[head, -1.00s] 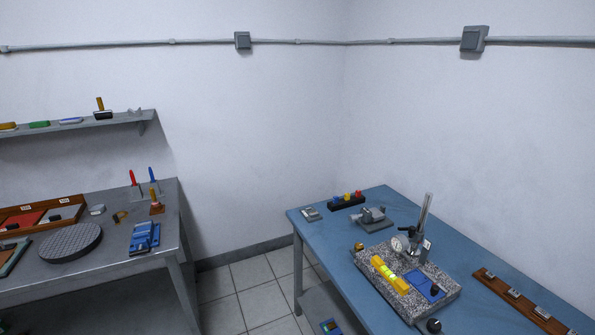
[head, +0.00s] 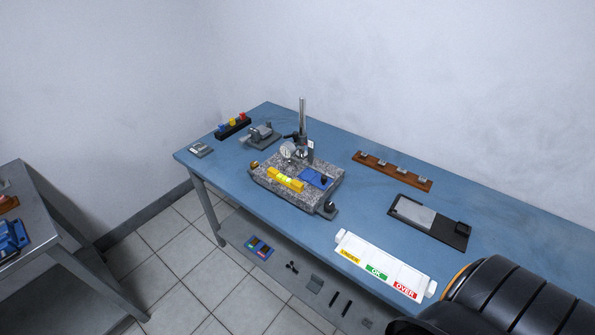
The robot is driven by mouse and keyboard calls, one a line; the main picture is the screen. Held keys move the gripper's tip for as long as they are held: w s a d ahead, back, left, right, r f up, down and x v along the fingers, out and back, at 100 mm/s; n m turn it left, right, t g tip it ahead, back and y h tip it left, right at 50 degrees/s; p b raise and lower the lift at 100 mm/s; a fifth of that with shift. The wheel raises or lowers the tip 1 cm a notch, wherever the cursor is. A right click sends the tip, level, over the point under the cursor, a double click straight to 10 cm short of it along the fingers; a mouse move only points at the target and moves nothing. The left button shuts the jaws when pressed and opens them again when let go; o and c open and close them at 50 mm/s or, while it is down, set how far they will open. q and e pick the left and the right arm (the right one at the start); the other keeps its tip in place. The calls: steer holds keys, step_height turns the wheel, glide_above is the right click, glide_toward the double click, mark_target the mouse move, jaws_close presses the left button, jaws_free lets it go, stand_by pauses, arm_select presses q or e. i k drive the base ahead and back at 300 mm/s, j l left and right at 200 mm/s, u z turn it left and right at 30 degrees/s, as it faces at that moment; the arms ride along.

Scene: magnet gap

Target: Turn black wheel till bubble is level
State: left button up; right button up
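A yellow spirit level (head: 286,179) lies on a speckled granite plate (head: 270,169) on the blue table. Its vial looks light green; the bubble is too small to read. A black wheel (head: 329,207) sits at the plate's near right corner. A small brass-coloured knob (head: 254,165) is at the plate's left corner. A dial gauge (head: 288,150) on an upright post stand (head: 303,120) stands at the back of the plate, beside a blue pad (head: 317,178) with a black knob. Neither of my grippers shows.
A white tray marked UNDER, OK and OVER (head: 385,268) lies at the table's front edge. A wooden rack (head: 392,171) and a black tray (head: 428,222) lie to the right. A black ribbed rounded object (head: 510,305) fills the lower right corner.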

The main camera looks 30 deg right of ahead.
mark_target(329, 206)
steer(key=z, duration=1.25)
